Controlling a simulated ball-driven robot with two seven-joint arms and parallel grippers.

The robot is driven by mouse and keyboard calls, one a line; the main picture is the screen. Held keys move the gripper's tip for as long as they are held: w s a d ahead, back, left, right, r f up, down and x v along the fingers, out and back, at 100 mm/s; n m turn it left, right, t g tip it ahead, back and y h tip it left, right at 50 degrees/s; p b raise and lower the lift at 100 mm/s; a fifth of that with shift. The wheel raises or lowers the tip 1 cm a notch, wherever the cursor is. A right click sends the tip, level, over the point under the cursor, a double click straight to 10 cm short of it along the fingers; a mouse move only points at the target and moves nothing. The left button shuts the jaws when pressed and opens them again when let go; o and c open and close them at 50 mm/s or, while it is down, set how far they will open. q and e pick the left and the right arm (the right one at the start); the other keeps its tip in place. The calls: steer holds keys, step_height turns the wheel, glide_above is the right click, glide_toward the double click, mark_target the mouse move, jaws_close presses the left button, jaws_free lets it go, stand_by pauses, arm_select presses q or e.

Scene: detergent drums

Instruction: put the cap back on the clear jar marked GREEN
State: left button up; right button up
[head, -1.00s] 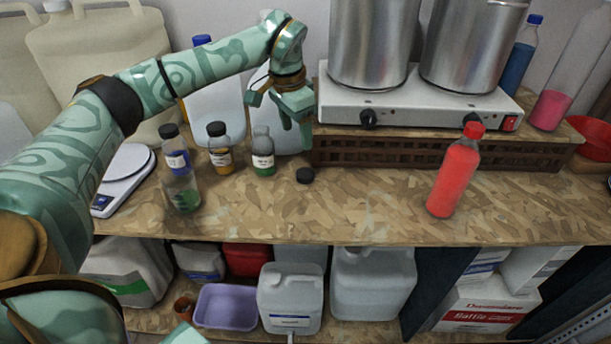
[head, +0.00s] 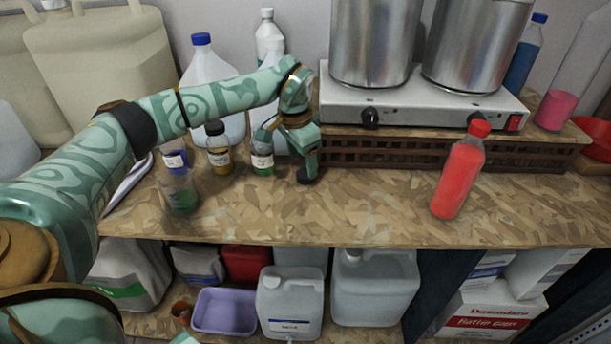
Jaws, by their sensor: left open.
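A small clear jar (head: 262,159) with green contents and a white label stands on the worktop, below the left forearm. Its label is too small to read, and my left gripper partly covers its top. A loose black cap (head: 303,178) lies on the worktop to the right of this jar. My left gripper (head: 298,160) is open and low, right at the cap, with a finger overlapping it in the view; I cannot tell whether they touch. My right gripper is not in view.
A black-capped amber jar (head: 219,158) and a taller clear bottle with green at its base (head: 180,196) stand to the left. A hotplate (head: 420,108) with two steel pots stands behind right. A red bottle (head: 458,180) stands right; the worktop between is clear.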

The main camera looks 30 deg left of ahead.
mark_target(305, 173)
arm_select(q)
steer(key=f, duration=0.3)
steer(key=shift+w+d+f+b, duration=0.15)
steer(key=shift+w+f+b, duration=0.2)
steer(key=shift+b, duration=0.05)
steer(key=shift+c, duration=0.4)
steer(key=c, duration=1)
steer(key=shift+o, duration=0.2)
steer(key=shift+r, duration=0.15)
